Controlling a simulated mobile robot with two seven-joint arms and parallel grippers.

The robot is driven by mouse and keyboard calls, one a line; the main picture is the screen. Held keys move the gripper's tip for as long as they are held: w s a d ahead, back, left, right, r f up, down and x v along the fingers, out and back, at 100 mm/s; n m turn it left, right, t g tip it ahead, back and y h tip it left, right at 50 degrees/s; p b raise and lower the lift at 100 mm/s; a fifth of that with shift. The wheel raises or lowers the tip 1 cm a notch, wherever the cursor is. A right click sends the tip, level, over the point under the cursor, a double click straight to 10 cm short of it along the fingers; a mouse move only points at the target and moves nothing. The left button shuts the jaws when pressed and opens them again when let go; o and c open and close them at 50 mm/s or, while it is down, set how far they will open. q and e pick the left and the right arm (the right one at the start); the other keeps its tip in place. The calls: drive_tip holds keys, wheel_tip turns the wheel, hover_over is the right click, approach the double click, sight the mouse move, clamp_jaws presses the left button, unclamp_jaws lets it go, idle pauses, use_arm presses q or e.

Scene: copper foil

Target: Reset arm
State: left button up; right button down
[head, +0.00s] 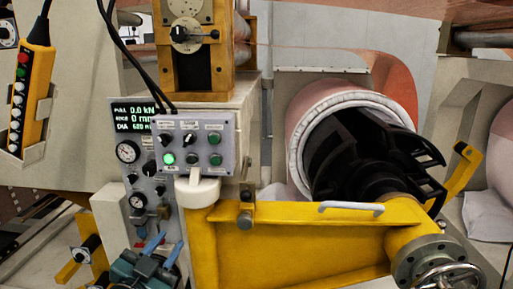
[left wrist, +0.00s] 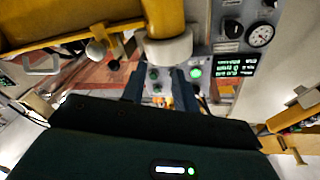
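The yellow swing arm (head: 300,235) stretches across the lower middle of the head view. Its right end has a grey flange with a handwheel (head: 450,275), and a black mandrel (head: 365,165) stands in the mouth of the copper roll's core (head: 312,115). A grey control box (head: 195,147) with several buttons and knobs sits above its left end; the lower left button glows green (head: 168,159). My left gripper (head: 161,246) is below the box, fingers apart and empty. In the left wrist view its fingers (left wrist: 158,78) point towards the box, apart from each other. My right gripper is out of view.
A gauge panel (head: 140,180) with a lit display stands behind the left gripper. A yellow pendant (head: 32,90) hangs at the far left. Black cables (head: 125,60) run down to the box. A grey handle (head: 350,209) is on the swing arm's top edge.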

use_arm(q)
drive_tip(key=s+d+f+n+g, duration=0.2)
drive_tip(key=s+f+g, duration=0.2)
drive_tip(key=s+f, duration=0.6)
drive_tip(key=s+d+f+n+g+y, duration=0.1)
drive_tip(key=s+d+f+n+g, duration=0.1)
drive_tip(key=s+f, duration=0.8)
wheel_tip(320, 180, down, 6)
drive_tip(key=shift+s+d+f+g, duration=0.2)
drive_tip(key=shift+s+d+g, duration=0.15)
drive_tip(key=shift+d+g, duration=0.55)
